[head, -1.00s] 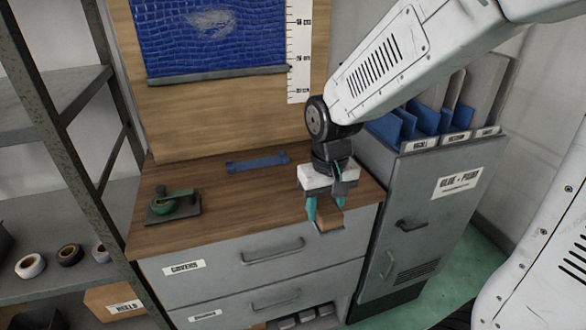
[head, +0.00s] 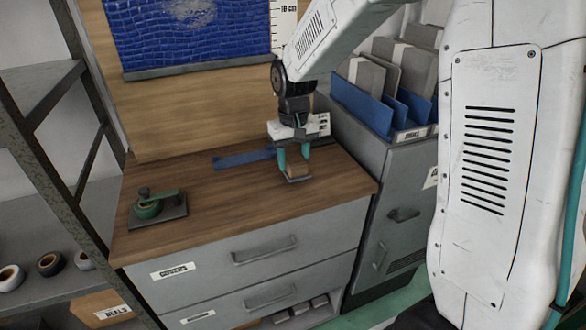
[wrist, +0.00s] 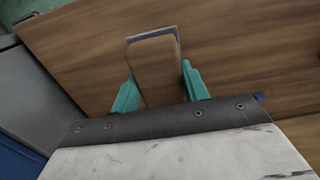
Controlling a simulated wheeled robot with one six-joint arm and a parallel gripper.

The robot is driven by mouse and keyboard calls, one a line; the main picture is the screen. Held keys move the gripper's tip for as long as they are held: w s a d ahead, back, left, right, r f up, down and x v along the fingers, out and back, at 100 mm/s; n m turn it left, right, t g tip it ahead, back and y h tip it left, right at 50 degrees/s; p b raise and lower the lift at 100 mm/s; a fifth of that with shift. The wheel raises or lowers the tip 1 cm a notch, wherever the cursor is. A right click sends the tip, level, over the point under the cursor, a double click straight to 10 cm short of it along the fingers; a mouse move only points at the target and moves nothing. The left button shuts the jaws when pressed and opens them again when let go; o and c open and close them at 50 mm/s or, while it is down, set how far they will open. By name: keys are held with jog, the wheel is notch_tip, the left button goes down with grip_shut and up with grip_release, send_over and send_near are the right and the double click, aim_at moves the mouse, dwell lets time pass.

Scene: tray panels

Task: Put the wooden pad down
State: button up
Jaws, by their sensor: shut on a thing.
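My gripper (head: 294,156) has its green fingers shut on the wooden pad (head: 298,172), a small brown block with a grey edge or plate at its lower end. In the head view the pad is over the right part of the wooden cabinet top (head: 240,200). I cannot tell whether it touches the surface. In the wrist view the wooden pad (wrist: 156,62) points away between the two green fingers (wrist: 160,92), with bare wood around it. The gripper hides the pad's near end.
A blue bracket-like strip (head: 243,159) lies behind and left of the gripper. A grey cabinet with blue and grey panels (head: 385,100) is at the right. The middle of the top is clear.

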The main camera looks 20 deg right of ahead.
jog(key=shift+w+f, duration=0.1)
jog(key=shift+f, duration=1.7)
jog(key=o, duration=1.1)
jog(key=shift+f, duration=0.15)
